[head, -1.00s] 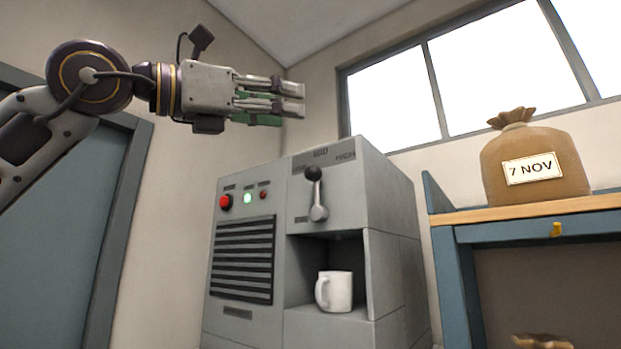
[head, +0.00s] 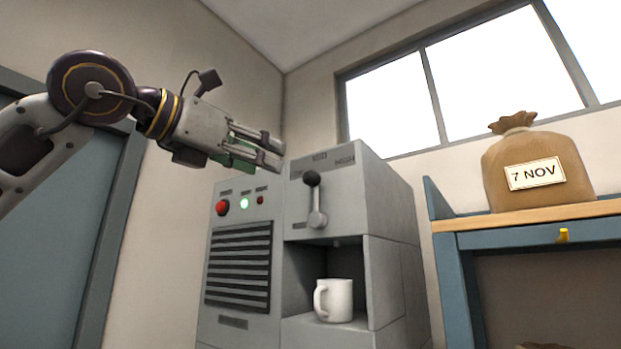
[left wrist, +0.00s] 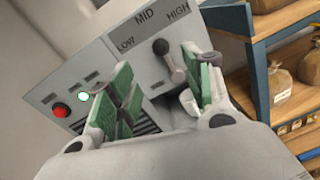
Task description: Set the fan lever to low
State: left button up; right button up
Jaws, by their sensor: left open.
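The fan lever (head: 316,203) is on the upper front of the grey machine, with a black knob (head: 312,179) on a metal arm. It stands nearly upright. In the left wrist view the lever (left wrist: 171,63) points toward the MID label (left wrist: 144,16), between LOW (left wrist: 126,45) and HIGH (left wrist: 178,12). My left gripper (head: 270,150) is open and empty, above and left of the knob in the head view, apparently apart from it. In the left wrist view the knob appears between the green-padded fingers of the gripper (left wrist: 157,60). My right gripper is not in view.
The machine (head: 340,265) has a red button (head: 222,207), a green light (head: 244,203) and a vent (head: 238,265). A white mug (head: 338,299) stands in its recess below the lever. A sack (head: 535,165) marked 7 NOV stands on the shelf (head: 535,216) at right.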

aim_at(305, 175)
pick_arm(q)
jog(key=p+x, duration=0.5)
jog(key=x, duration=0.8)
jog(key=shift+w+d, duration=0.25)
dwell(0.4)
grip_shut()
